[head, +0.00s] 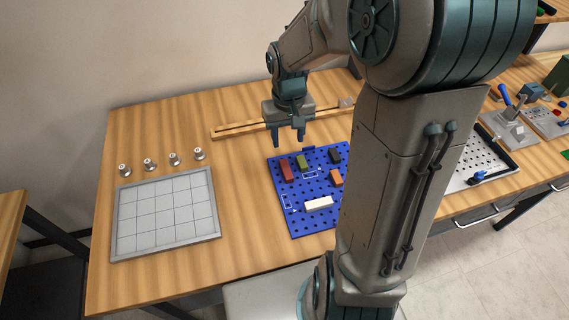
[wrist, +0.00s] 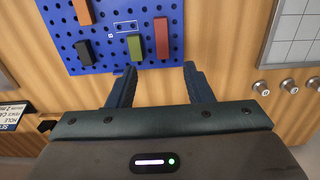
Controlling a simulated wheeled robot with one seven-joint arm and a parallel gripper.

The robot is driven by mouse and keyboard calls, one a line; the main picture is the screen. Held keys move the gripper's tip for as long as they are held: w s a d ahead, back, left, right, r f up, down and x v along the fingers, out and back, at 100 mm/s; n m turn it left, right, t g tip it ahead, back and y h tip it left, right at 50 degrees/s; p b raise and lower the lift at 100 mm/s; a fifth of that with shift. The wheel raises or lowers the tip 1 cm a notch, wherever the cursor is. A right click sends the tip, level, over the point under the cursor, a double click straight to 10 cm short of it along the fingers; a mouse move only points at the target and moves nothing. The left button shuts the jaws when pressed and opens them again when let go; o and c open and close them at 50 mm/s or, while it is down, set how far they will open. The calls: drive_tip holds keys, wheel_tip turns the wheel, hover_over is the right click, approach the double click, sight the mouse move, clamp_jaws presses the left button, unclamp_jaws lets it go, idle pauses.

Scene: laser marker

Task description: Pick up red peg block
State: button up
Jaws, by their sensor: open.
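The red peg block (head: 287,171) stands on the blue pegboard (head: 295,222), near its back left corner. In the wrist view the red block (wrist: 161,38) is at the board's right side, beyond the fingertips and apart from them. My gripper (head: 289,141) is open and empty, above the table just behind the board. In the wrist view its two fingers (wrist: 158,70) are spread, and the red block lies ahead of the gap between them.
A green block (head: 301,162) stands close beside the red one. A black block (head: 335,156), an orange block (head: 336,177) and a white block (head: 319,204) are also on the board. A wooden rail (head: 235,130) runs behind; a grey gridded tray (head: 165,214) lies left.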

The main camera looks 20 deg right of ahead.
sight(286, 169)
drive_tip(key=f, duration=1.2)
drive_tip(key=shift+a+f, duration=0.2)
drive_tip(key=shift+f, duration=0.05)
clamp_jaws()
